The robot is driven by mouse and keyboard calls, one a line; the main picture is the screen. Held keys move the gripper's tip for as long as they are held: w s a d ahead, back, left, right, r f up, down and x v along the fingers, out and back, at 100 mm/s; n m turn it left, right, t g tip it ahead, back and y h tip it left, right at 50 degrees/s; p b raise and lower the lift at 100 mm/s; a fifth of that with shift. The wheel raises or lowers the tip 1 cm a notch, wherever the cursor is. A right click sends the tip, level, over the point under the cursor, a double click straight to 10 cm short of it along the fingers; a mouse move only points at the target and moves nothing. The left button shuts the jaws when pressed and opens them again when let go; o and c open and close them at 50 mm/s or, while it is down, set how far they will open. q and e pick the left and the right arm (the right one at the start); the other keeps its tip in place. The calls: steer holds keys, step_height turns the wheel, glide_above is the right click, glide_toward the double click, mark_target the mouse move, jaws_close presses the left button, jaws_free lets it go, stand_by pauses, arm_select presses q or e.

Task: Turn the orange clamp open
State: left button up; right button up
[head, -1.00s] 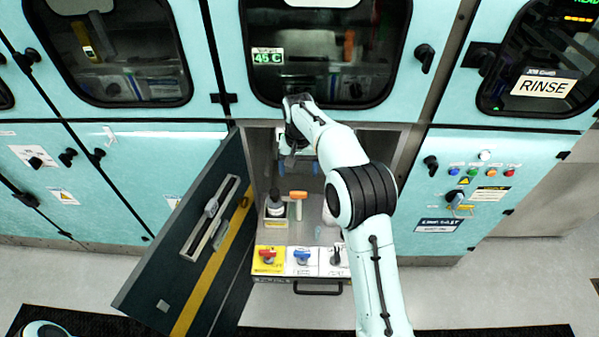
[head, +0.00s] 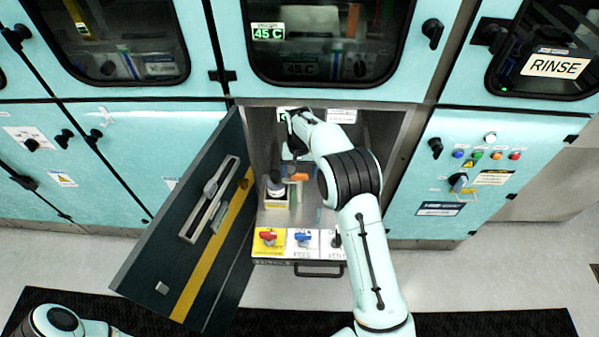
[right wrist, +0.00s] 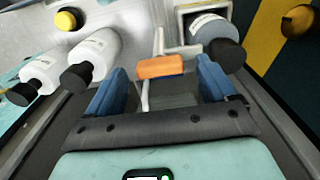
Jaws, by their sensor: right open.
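The orange clamp (head: 299,177) is a small orange handle inside the open lower cabinet, partly hidden by my right arm in the head view. In the right wrist view the orange clamp (right wrist: 160,67) lies crosswise between the blue fingers, on a pale, thin stem. My right gripper (right wrist: 162,78) is open, with a finger on either side of the clamp and gaps visible. In the head view my right gripper (head: 291,162) is just behind and above the clamp, mostly hidden by its wrist. My left gripper is out of view.
A dark-capped bottle (head: 276,187) stands left of the clamp; it also shows in the right wrist view (right wrist: 213,35). White bottles (right wrist: 93,57) stand on the other side. The open door (head: 190,230) bounds the left.

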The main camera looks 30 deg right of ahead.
steer(key=shift+f, duration=0.45)
steer(key=shift+c, duration=0.3)
steer(key=c, duration=1)
